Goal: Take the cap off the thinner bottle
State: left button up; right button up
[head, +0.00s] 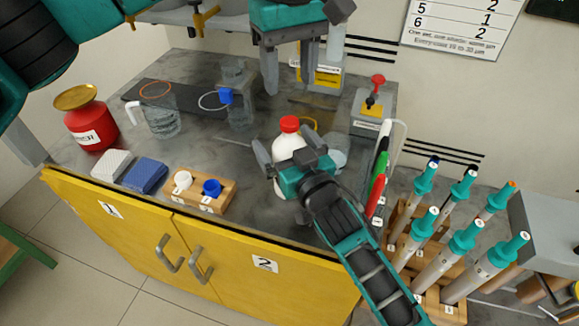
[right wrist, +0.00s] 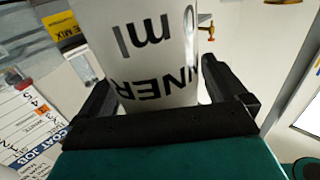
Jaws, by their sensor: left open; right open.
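The thinner bottle (head: 283,148) is white with a red cap (head: 289,124) on top and stands upright on the grey bench. In the right wrist view its label (right wrist: 155,65) shows part of the word, "INNER", and "ml". My right gripper (head: 296,155) is open, with one finger on each side of the bottle body; I cannot tell whether they touch it. The gripper hides part of the bottle's lower body. My left gripper (head: 290,88) is open and empty, above and behind the bottle, pointing down. It is apart from the cap.
A red canister (head: 90,125), glass beaker (head: 162,118) and clear vessel with a blue part (head: 238,105) stand left. A wooden block (head: 205,203) holds small cups. Pens (head: 378,180) and a rack of teal-topped tubes (head: 450,245) crowd the right.

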aim_at(289, 120)
jog(key=shift+c, duration=0.4)
jog(key=c, duration=1.5)
pick_arm(q)
jog(key=shift+m, duration=0.3)
pick_arm(e)
grip_shut()
pick_arm(q)
jog(key=m, duration=1.2)
jog(key=shift+m, duration=0.4)
jog(key=shift+f, duration=4)
jog(key=shift+c, duration=0.3)
